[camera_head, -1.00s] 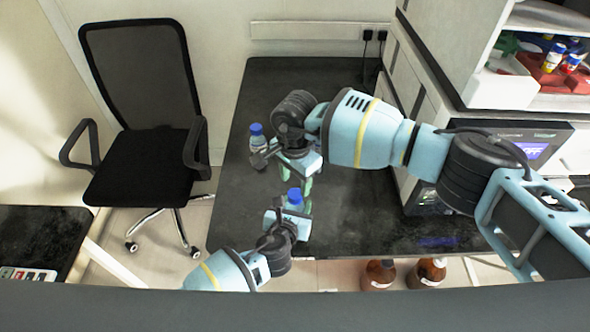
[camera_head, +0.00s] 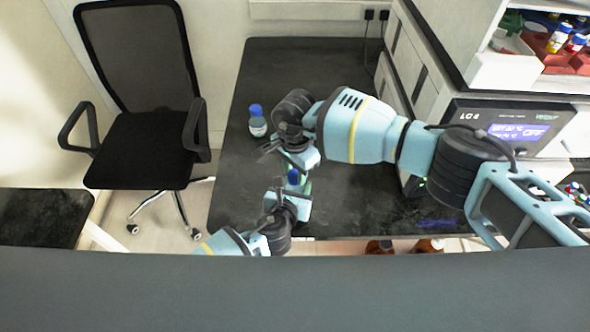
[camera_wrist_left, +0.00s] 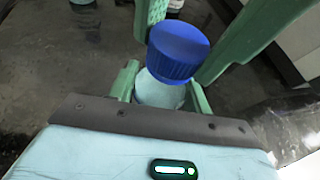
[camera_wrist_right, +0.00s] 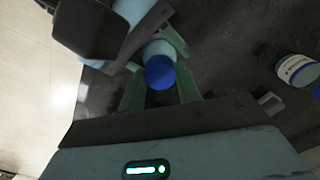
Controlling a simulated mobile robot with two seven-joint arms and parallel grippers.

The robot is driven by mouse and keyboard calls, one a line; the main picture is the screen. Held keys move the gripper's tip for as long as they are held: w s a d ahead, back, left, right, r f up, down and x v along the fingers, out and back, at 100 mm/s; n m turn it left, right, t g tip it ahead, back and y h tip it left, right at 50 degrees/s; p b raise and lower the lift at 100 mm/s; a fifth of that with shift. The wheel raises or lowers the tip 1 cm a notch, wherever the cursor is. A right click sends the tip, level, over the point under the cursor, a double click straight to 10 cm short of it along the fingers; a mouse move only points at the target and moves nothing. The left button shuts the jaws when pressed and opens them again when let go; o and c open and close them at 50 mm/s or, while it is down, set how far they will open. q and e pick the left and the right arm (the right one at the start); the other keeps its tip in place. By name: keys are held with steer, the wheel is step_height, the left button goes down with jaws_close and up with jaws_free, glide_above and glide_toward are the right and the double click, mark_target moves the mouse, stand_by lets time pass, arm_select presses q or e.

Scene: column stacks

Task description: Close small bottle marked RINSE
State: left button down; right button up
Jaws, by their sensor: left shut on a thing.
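A small bottle with a blue cap (camera_head: 293,178) is held upright between the fingers of my left gripper (camera_wrist_left: 163,88), over the dark bench. The cap (camera_wrist_left: 178,50) sits on the bottle's top; whether it is tightened I cannot tell. My right gripper (camera_wrist_right: 160,90) is open, its green fingers on either side of the cap, with gaps showing. A second blue-capped bottle (camera_head: 257,122) stands on the bench to the left; its white label also shows in the right wrist view (camera_wrist_right: 297,70). No lettering is legible, so I cannot tell which bottle is marked RINSE.
The dark bench (camera_head: 330,75) is clear at the back. An instrument with a lit display (camera_head: 510,133) stands at the right, below a shelf with trays (camera_head: 505,70) and small bottles. A black chair (camera_head: 140,140) is at the left. Brown bottles (camera_head: 380,246) show beyond the near bench edge.

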steer(key=shift+c, duration=0.9)
steer(key=m, duration=0.6)
steer(key=shift+m, duration=0.3)
steer(key=o, duration=1.1)
steer(key=shift+c, duration=0.2)
steer(key=shift+r, duration=0.1)
steer(key=shift+r, duration=2.15)
steer(key=shift+c, duration=0.3)
